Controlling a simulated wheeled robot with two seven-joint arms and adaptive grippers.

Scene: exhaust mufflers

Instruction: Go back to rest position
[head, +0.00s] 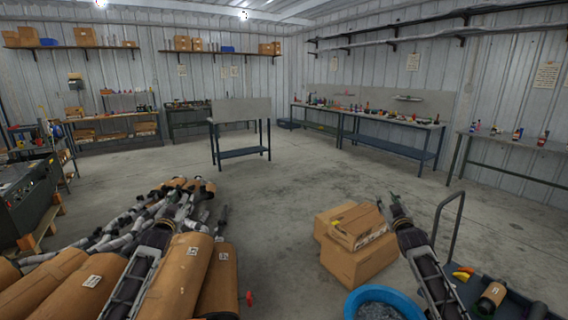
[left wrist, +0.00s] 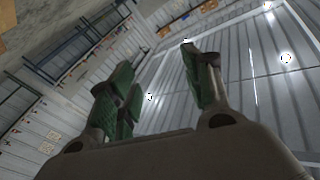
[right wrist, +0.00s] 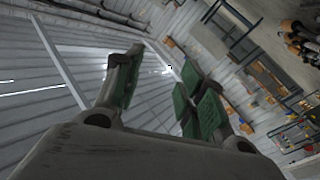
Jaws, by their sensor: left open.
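My left gripper (head: 186,200) is raised in front of the mufflers in the head view. In the left wrist view its green-padded fingers (left wrist: 156,66) stand apart with nothing between them. My right gripper (head: 393,205) is raised beside the cardboard boxes. In the right wrist view its fingers (right wrist: 163,64) are also apart and empty. Both grippers point upward, with walls and ceiling behind them in the wrist views. Brown wrapped mufflers (head: 180,278) with labels lie at the lower left of the head view, partly hidden by my left arm.
Grey exhaust pipes (head: 133,219) lie behind the mufflers. Stacked cardboard boxes (head: 352,262) stand between my arms. A blue round tub (head: 353,298) and a dark cart (head: 489,284) with parts are at the lower right. The central floor (head: 290,190) is clear, with workbenches along the walls.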

